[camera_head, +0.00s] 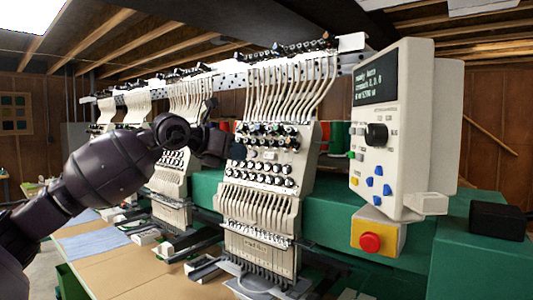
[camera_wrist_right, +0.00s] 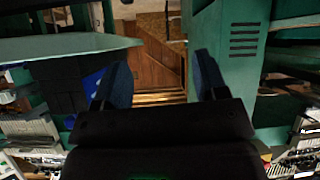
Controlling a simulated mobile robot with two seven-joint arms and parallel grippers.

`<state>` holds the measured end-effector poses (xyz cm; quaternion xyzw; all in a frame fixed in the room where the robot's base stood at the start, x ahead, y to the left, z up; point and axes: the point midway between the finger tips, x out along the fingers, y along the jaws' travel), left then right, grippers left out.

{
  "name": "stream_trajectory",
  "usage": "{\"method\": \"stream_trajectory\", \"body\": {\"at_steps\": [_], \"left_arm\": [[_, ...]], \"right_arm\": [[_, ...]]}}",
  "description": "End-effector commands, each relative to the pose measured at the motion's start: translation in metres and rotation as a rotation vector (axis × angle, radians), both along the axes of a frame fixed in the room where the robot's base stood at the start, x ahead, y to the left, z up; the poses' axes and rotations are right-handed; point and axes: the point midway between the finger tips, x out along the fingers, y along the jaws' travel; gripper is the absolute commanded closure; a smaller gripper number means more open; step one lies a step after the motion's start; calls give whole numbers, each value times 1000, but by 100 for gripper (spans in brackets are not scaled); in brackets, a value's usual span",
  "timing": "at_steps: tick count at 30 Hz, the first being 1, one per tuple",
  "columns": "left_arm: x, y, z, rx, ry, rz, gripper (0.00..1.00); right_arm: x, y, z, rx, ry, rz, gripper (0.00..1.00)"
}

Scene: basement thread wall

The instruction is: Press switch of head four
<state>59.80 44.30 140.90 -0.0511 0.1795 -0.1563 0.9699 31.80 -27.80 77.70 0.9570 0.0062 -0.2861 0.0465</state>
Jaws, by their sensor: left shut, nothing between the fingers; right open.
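A multi-head embroidery machine runs across the middle of the head view. Its nearest head (camera_head: 262,185) is a cream panel with rows of black and white knobs, small switches and thread levers. Another head (camera_head: 172,178) stands behind it to the left, with more receding beyond. Head numbers are not readable, so I cannot tell which is head four. My left gripper (camera_head: 238,151) is shut and empty, at the left edge of the nearest head's knob panel. I cannot tell if it touches; it hides part of the panel. My right gripper (camera_wrist_right: 160,80) is open and empty in the right wrist view.
A control box (camera_head: 390,130) with a screen, dial and blue buttons stands at the right. Below it is a red stop button (camera_head: 370,243) on a yellow box. A green beam (camera_head: 335,205) runs behind the heads. Tan table (camera_head: 120,262) lies below, with blue cloth.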

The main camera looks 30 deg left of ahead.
Motion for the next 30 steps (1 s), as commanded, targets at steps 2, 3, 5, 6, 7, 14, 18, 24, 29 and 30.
{"method": "stream_trajectory", "body": {"at_steps": [2,3,5,6,7,14,18,24,29,30], "left_arm": [[-4,11,19,58,-6,45,100],[-6,15,26,76,-7,63,100],[-8,21,32,99,-7,83,100],[-9,23,35,107,-6,92,100],[-9,24,36,111,-7,96,100],[-10,25,37,117,-7,101,100],[-9,24,37,115,-7,99,100],[1,22,34,111,-8,98,100],[22,17,27,110,-9,96,100],[29,15,25,110,-9,96,100]], "right_arm": [[0,0,1,0,0,0,34],[0,0,1,0,-1,0,34],[0,0,1,0,-1,0,34],[0,0,1,0,-1,0,34],[0,0,1,0,-1,0,34],[1,0,2,1,-3,0,34],[1,1,3,3,-5,-1,34],[4,2,9,3,-13,-1,34],[6,2,17,3,-21,0,34],[7,2,19,3,-22,0,34]]}}
